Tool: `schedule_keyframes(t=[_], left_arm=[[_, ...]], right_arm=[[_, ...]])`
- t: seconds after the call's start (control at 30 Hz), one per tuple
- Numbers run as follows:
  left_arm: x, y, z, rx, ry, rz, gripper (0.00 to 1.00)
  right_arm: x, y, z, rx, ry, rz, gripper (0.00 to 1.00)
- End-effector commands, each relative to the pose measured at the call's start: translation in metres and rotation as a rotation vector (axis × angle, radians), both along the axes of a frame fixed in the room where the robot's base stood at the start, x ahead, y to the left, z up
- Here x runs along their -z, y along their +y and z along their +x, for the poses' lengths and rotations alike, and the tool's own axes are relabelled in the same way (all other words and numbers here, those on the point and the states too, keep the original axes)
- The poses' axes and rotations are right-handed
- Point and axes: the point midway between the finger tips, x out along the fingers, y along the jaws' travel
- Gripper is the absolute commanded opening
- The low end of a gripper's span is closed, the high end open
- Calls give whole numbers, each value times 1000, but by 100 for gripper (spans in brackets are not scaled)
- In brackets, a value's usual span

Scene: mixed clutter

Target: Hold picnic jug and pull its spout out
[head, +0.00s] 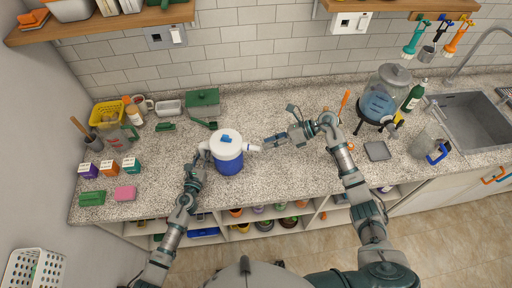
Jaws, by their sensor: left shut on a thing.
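The picnic jug (229,164) stands upright on the speckled counter, with a blue body, a white lid and a blue cap on top. Its white spout (253,148) points to the right. My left gripper (203,152) is at the jug's left side, shut on its white handle; the fingers are small and partly hidden there. My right gripper (270,141) is just right of the spout, apparently apart from it. Its fingers are too small to tell how far they are open.
Small boxes (109,168), a pink sponge (125,193) and a yellow basket (108,113) are at the left.

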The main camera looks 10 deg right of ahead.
Motion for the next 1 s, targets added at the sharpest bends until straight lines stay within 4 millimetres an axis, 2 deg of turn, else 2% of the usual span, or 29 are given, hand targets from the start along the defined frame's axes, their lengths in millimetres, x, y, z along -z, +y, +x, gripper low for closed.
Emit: schedule_keyframes(t=[0.1,0.3,0.77,0.9,1.0], left_arm=[[-1,0,0,0,-2,-3,0],[-2,0,0,0,-2,-3,0],[-2,0,0,0,-2,-3,0],[-2,0,0,0,-2,-3,0],[-2,0,0,0,-2,-3,0]], right_arm=[[7,16,0,-1,0,1,33],[15,34,1,-1,0,1,33],[18,40,1,1,-1,2,33],[18,40,1,0,0,2,0],[18,40,1,1,-1,2,0]])
